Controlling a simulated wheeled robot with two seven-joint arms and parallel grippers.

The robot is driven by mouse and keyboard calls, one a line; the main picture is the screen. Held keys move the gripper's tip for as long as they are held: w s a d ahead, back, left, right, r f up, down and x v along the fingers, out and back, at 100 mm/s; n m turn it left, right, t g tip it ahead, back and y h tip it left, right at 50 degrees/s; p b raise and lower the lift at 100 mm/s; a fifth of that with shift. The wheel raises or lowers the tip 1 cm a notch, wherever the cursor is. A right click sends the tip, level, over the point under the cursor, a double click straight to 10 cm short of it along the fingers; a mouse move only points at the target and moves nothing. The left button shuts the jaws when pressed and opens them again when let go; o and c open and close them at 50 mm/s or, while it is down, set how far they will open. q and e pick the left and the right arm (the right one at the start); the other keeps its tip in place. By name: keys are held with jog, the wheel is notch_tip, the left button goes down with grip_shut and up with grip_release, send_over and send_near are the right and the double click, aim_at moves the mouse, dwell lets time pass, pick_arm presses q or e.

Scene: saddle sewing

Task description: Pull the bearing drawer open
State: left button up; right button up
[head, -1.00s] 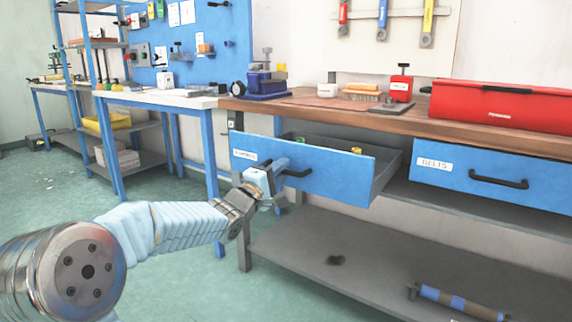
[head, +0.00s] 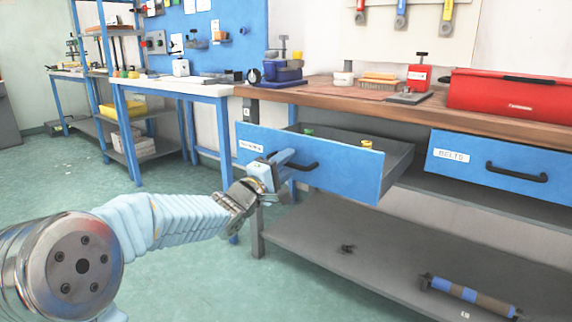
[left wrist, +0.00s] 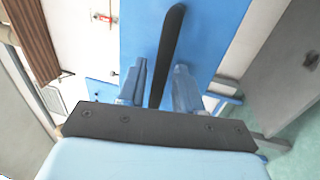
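The bearing drawer (head: 340,170) is a blue-fronted drawer on the left under the wooden bench, standing well out from it. A small green item and a yellow item show inside. Its white label (head: 251,146) is too small to read clearly. My left gripper (head: 282,166) is at its black handle (head: 305,167). In the left wrist view, the dark handle bar (left wrist: 168,50) runs between my two fingers (left wrist: 160,85), which are close on either side of it. The finger contact is not clearly seen. My right gripper is not in view.
A second blue drawer (head: 500,170), labelled BELTS, is shut at the right. A red toolbox (head: 515,95), a red tool and a blue vise (head: 284,70) stand on the bench. A grey lower shelf (head: 350,270) holds a striped roller (head: 468,295). Green floor is free at left.

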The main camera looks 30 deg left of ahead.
pick_arm(q)
jog(key=v, duration=1.3)
jog(key=shift+s+p, duration=0.35)
jog(key=shift+s, duration=0.05)
jog(key=shift+f, duration=0.15)
jog(key=w+d+f+m+g+p, duration=0.1)
jog(key=w+d+f+g+p, duration=0.1)
jog(key=w+f, duration=0.35)
jog(key=w+d+f+m+g+p, duration=0.1)
jog(key=w+d+f+g, duration=0.15)
jog(key=f, duration=0.65)
jog(key=d+f+m+g+h+p, duration=0.15)
jog(key=d+f+m+g, duration=0.45)
jog(key=f, duration=0.7)
jog(key=s+d+f+m+g+h+p, duration=0.1)
jog(key=s+d+f+m+g+p, duration=0.2)
jog(key=s+d+f, duration=1.4)
jog(key=s+f+m+g, duration=0.1)
jog(key=s+m+g, duration=0.2)
jog(key=g, duration=0.3)
jog(key=shift+m+p, duration=0.4)
jog(key=shift+m, duration=0.2)
